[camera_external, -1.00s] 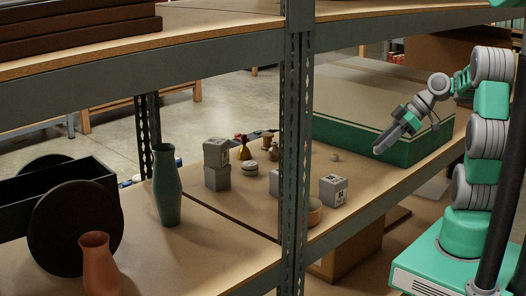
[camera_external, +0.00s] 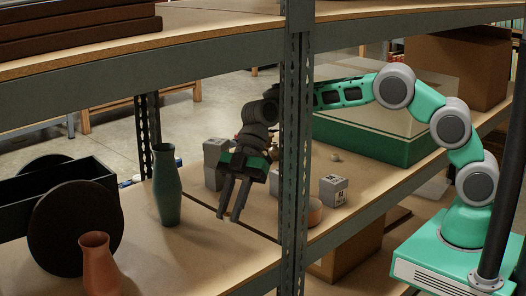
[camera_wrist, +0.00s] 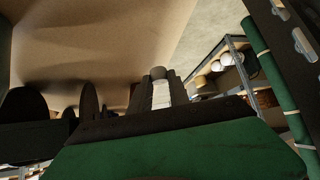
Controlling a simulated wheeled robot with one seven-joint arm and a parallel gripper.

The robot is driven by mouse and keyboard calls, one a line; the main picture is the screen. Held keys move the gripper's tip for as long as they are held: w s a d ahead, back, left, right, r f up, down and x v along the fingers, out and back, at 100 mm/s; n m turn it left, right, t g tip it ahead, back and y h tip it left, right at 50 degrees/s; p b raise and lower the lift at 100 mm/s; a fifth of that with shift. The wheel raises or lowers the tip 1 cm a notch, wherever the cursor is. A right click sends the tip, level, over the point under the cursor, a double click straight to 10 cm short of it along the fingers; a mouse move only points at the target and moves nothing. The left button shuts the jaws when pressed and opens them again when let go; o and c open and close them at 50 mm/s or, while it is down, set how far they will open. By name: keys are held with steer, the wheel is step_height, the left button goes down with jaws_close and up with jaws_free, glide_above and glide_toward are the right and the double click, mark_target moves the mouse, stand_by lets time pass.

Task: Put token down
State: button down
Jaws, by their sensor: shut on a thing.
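My gripper (camera_external: 228,216) hangs over the front middle of the shelf board, between the green vase and the upright post, with its fingers pointing down. In the wrist view my gripper (camera_wrist: 159,78) is shut on a small rounded grey-brown piece, the token (camera_wrist: 158,73), at its fingertips. The token is too small to make out in the outside view. I cannot tell how far the fingertips are above the board.
The green vase (camera_external: 167,190) stands to the left of my gripper. Grey blocks (camera_external: 213,160) stand behind it, partly hidden. A marked cube (camera_external: 333,190) and an orange bowl (camera_external: 315,212) are right of the post (camera_external: 294,150). Bare board lies at the front.

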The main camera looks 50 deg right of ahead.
steer(key=shift+g, duration=0.3)
steer(key=a+f, duration=0.1)
steer(key=f, duration=0.2)
steer(key=s+a+f+b, duration=0.1)
steer(key=f, duration=0.6)
steer(key=shift+s+a+f, duration=0.35)
steer(key=shift+s+a, duration=0.05)
steer(key=c, duration=1.2)
jaws_free()
steer(key=shift+c, duration=0.2)
steer(key=shift+r, duration=0.1)
